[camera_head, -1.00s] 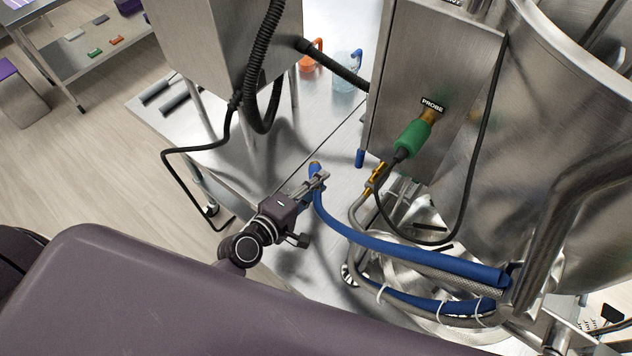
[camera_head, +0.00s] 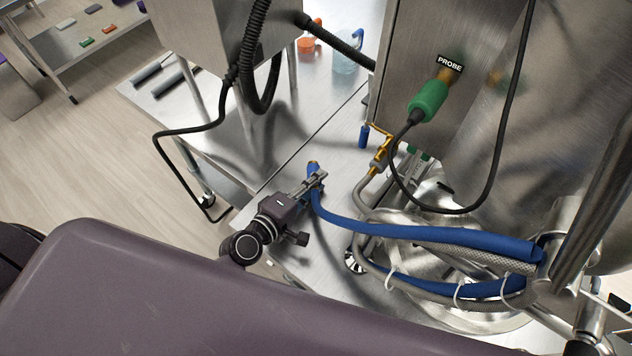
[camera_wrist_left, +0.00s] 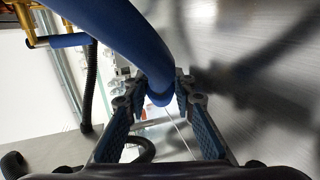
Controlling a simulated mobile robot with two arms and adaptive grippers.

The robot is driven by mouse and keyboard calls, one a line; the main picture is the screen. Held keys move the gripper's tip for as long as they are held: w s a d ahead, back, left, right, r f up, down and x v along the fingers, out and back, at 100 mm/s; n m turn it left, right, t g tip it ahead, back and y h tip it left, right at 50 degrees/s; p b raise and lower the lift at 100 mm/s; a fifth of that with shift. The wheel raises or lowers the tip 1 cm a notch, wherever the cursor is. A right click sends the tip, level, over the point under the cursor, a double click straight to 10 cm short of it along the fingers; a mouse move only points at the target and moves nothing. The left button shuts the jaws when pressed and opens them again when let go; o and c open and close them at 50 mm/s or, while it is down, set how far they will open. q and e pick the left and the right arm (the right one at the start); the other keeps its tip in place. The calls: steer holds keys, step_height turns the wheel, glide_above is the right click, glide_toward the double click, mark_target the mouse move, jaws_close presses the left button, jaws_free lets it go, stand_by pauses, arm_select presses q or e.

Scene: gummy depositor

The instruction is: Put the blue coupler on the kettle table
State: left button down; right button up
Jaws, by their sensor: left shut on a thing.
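I cannot tell whether the coupler touches the tabletop. In the left wrist view, the blue hose (camera_wrist_left: 125,35) runs down from the upper left, and its blue end (camera_wrist_left: 160,97) sits between the two fingers of my left gripper (camera_wrist_left: 158,92). The coupler's tip is hidden there. My right gripper is not in view.
The steel kettle (camera_head: 480,150) stands at right, with coiled hoses below it. A green probe plug (camera_head: 428,102) is on the panel. Brass pipe fittings (camera_head: 380,155) rise near the gripper. A seam separates the adjoining steel table (camera_head: 215,140) at left. Bare tabletop lies below the gripper.

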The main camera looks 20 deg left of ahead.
arm_select(q)
steer(key=c, duration=1.5)
jaws_free()
steer(key=shift+c, duration=0.2)
steer(key=v, duration=1.2)
steer(key=shift+r, duration=0.15)
